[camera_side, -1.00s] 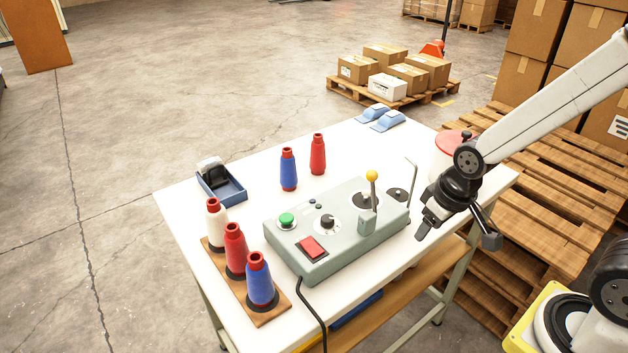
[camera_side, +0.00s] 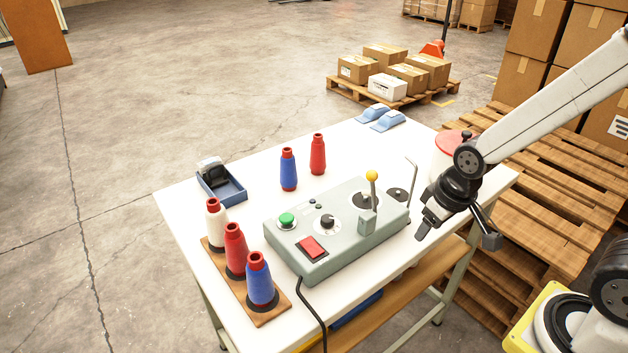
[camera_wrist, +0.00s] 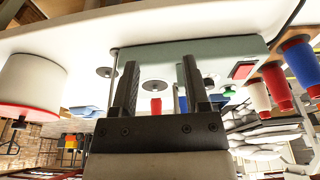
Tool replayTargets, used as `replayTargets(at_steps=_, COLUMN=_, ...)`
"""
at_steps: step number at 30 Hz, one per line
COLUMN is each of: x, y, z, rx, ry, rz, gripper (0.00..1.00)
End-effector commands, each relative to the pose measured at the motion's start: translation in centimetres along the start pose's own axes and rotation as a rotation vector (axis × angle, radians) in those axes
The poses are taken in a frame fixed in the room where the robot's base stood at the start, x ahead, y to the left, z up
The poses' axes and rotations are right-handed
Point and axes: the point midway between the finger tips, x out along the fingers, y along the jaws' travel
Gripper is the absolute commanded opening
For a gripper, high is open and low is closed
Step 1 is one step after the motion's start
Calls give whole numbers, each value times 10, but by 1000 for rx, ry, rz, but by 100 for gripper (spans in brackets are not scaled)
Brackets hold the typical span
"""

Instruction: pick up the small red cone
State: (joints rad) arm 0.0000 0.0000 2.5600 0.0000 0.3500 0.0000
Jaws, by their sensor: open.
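A small red cone (camera_side: 318,154) stands upright on the white table, behind the grey control box, with a blue cone (camera_side: 288,169) to its left. A red shape in the wrist view (camera_wrist: 156,106), seen between my fingers and upside down, appears to be this cone. Another red cone (camera_side: 235,250) stands on a wooden board between a white cone (camera_side: 215,225) and a blue one (camera_side: 261,280). My gripper (camera_side: 457,232) is open and empty, above the table's right edge, well apart from the cones. Its two fingers (camera_wrist: 160,65) show in the wrist view.
The grey control box (camera_side: 325,262), with a yellow-knobbed lever (camera_side: 371,177), lies between my gripper and the cones. A white tub with a red lid (camera_side: 447,150) stands behind my gripper. A blue tape dispenser (camera_side: 222,187) sits at the left.

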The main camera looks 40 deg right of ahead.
Motion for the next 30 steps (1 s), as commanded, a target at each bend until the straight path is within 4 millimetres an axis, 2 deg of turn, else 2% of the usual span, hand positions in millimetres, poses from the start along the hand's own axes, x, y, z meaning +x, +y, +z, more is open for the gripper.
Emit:
replayTargets(at_steps=8, x=0, y=0, z=0, rx=0, ry=0, rz=0, gripper=59)
replayTargets(at_steps=9, x=0, y=0, z=0, rx=0, ry=0, rz=0, gripper=62)
replayTargets(at_steps=11, x=0, y=0, z=0, rx=0, ry=0, rz=0, gripper=81)
replayTargets(at_steps=12, x=0, y=0, z=0, rx=0, ry=0, rz=0, gripper=94)
replayTargets(at_steps=23, x=-1, y=0, z=0, rx=0, ry=1, rz=0, gripper=94)
replayTargets(at_steps=30, x=-17, y=0, z=-6, rx=0, ry=6, rz=0, gripper=94)
